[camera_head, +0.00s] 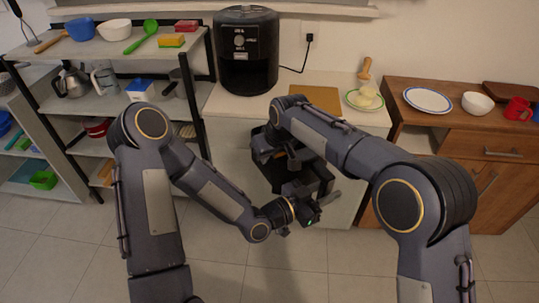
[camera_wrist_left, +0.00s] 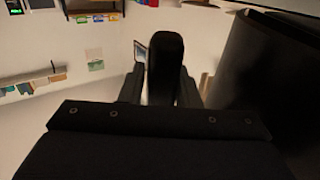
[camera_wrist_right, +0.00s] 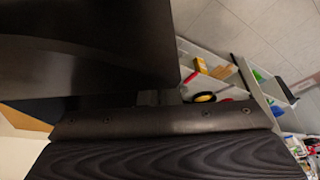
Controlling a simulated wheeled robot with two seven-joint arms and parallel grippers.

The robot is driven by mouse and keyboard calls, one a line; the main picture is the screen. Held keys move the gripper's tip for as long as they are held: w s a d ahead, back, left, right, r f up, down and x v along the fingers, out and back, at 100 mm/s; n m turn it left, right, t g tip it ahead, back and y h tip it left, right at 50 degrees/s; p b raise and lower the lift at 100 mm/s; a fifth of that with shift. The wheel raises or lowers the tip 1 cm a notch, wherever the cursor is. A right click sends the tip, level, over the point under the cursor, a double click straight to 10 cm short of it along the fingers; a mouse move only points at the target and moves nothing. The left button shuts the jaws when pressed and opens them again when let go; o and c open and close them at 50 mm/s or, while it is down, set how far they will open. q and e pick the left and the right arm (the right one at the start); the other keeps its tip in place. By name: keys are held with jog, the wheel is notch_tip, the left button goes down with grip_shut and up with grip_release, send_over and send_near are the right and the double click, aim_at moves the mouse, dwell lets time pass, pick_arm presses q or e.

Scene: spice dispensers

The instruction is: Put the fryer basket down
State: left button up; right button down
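The black fryer basket (camera_head: 316,176) is in the air in front of the counter, below its front edge. My left gripper (camera_head: 308,207) is at the basket's near right side, at the handle. In the left wrist view the dark handle (camera_wrist_left: 165,65) stands between the two fingers, which sit close on both sides. My right gripper (camera_head: 282,158) is at the basket's far left part, partly hidden by its own arm. In the right wrist view a large dark surface, apparently the basket (camera_wrist_right: 90,60), hides most of the fingers. The black air fryer (camera_head: 247,50) stands on the counter.
The white counter (camera_head: 240,103) has bare room in front of the air fryer. A wooden board (camera_head: 314,97) and a green-rimmed plate (camera_head: 364,101) lie to its right. A shelf rack (camera_head: 120,47) stands left, a wooden cabinet (camera_head: 470,130) right.

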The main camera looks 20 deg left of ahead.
pick_arm(q)
jog(key=o, duration=0.4)
jog(key=shift+s, duration=0.1)
pick_arm(e)
jog(key=shift+r, duration=0.15)
jog(key=shift+w, duration=0.1)
